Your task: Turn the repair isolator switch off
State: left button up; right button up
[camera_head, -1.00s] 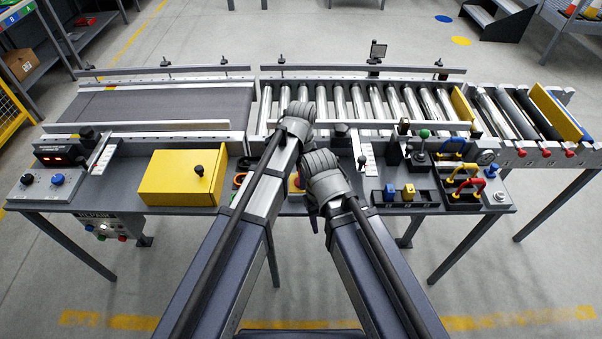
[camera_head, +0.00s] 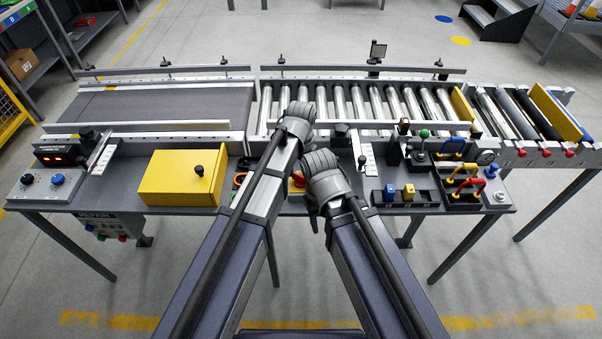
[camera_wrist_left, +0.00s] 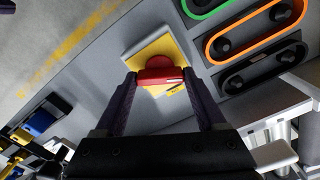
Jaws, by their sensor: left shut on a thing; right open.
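A red rotary handle (camera_wrist_left: 158,74) sits on a yellow plate (camera_wrist_left: 158,44) in the left wrist view. My left gripper (camera_wrist_left: 160,82) has a finger on each side of the handle and is shut on it. In the head view a bit of the red handle (camera_head: 298,179) shows between my arms; most of the switch is hidden. My left gripper (camera_head: 297,121) is the higher one, over the bench. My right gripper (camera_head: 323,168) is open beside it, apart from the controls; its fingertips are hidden.
Orange and green oval panels (camera_wrist_left: 258,32) lie close to the switch. A yellow box (camera_head: 180,178) stands left on the bench. Blue and yellow switches (camera_head: 399,192) and coloured handles (camera_head: 465,170) are at right. A REPAIR-labelled button box (camera_head: 100,224) hangs below the left end.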

aim_at(301, 176)
pick_arm(q)
jog(key=n, duration=0.5)
jog(key=shift+n, duration=0.4)
dwell(0.4)
jog(key=o, duration=1.3)
jog(key=shift+r, duration=0.1)
notch_tip(301, 176, up, 8)
jog(key=p, duration=0.8)
jog(key=shift+f, duration=0.2)
